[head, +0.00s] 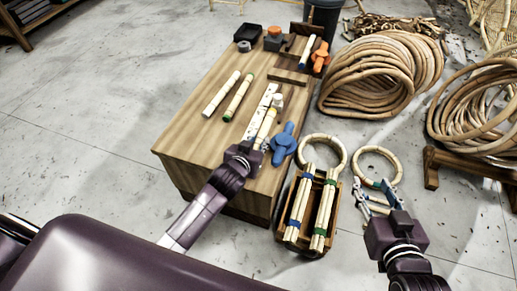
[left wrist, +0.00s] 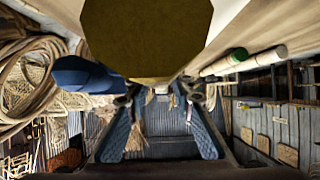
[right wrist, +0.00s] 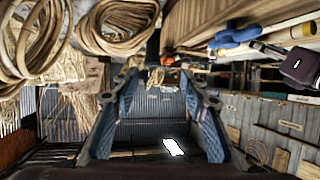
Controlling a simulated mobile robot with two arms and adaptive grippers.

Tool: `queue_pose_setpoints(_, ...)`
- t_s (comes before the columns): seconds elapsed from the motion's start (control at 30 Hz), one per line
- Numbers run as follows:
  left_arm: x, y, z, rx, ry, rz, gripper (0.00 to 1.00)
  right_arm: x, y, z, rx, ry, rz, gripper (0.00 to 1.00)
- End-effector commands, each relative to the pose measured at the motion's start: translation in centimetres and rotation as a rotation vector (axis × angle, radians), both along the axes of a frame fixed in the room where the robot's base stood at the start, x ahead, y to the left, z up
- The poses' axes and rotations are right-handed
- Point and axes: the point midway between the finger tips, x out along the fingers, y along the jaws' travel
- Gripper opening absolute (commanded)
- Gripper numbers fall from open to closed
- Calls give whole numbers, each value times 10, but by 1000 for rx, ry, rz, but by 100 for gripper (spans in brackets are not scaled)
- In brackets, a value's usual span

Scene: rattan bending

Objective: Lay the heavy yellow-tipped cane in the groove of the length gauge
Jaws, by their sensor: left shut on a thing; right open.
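The yellow-tipped cane (head: 265,128) slants over the bench's near right part in the head view. Its broad yellow end (left wrist: 148,35) fills the top middle of the left wrist view. My left gripper (head: 246,153) is shut on this cane near its closer end. The pale speckled strip beside it, apparently the length gauge (head: 260,108), lies on the bench just left of the cane. I cannot tell whether the cane touches the groove, which is partly hidden. My right gripper (head: 383,192) is open and empty, right of the crate and off the bench.
A white-tipped cane (head: 221,94) and a green-tipped cane (head: 238,98) lie left on the bench (head: 185,135). A crate (head: 282,225) of banded canes, cane rings (head: 341,148) and a big coil (head: 380,72) are to the right.

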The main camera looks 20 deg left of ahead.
Motion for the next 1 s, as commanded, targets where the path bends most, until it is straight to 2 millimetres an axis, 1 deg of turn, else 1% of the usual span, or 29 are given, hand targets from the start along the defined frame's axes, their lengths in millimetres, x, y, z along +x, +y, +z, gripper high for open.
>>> queue_pose_setpoints(0.07,0,0,-6,1,1,0,0,5,2,7,10,-41,3,41)
queue_pose_setpoints(0.2,0,0,-20,0,1,0,0,16,9,33,41,-167,11,41)
queue_pose_setpoints(0.3,0,0,-28,-1,1,0,0,21,13,53,62,-254,16,41)
queue_pose_setpoints(0.43,0,0,-34,0,0,-1,0,24,16,70,81,-328,21,41)
queue_pose_setpoints(0.53,0,0,-35,-1,-1,-1,0,25,16,76,86,-348,22,41)
queue_pose_setpoints(0.93,0,0,-37,-1,0,0,0,25,17,79,90,-364,23,41)
queue_pose_setpoints(0.97,0,0,-37,0,1,0,24,25,17,80,90,-367,23,41)
queue_pose_setpoints(1.0,0,0,-37,0,1,0,28,25,17,80,90,-367,23,41)
